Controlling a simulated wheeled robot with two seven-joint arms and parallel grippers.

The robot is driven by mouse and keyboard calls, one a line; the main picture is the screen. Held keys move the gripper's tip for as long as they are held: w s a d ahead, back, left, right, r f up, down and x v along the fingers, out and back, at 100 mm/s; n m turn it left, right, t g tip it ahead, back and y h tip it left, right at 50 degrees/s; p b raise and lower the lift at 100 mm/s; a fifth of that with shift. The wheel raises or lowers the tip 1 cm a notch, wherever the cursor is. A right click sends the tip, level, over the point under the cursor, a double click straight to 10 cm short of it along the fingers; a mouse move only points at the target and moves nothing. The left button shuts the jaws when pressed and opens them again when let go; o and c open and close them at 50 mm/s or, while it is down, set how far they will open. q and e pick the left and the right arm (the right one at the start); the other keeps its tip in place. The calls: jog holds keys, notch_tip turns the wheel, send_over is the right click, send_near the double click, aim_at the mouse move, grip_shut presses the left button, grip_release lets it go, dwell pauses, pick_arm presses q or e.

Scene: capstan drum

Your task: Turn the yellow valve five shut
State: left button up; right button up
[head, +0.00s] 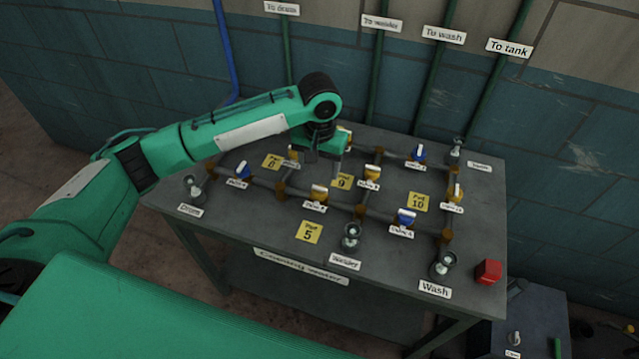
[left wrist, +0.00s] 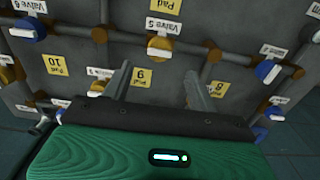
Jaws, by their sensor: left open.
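Yellow valve five (head: 319,193) sits on the front pipe run of the grey bench, between two blue valves. In the left wrist view, valve five (left wrist: 160,47) shows beyond my fingers, its pale handle roughly along the pipe. Its label (left wrist: 163,25) reads "Valve 5". My left gripper (head: 323,166) is open and empty above the bench, behind valve five and near Pad 9. In the left wrist view, my left gripper (left wrist: 158,73) has its two fingers apart, pointing toward valve five without touching it. My right gripper is not in view.
Blue valves (head: 242,169) and (head: 406,217) flank valve five. Other yellow valves (head: 372,172) and brown-jointed pipes stand close around. A Pad 5 plate (head: 309,232) lies in front. A red block (head: 488,272) sits at the bench's right corner. Green pipes rise along the wall behind.

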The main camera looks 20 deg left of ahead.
aim_at(319, 188)
pick_arm(q)
notch_tip(319, 188, down, 6)
jog(key=shift+f+p, duration=0.15)
jog(key=shift+p, duration=0.35)
jog(key=shift+f, duration=0.8)
jog(key=shift+c, duration=0.5)
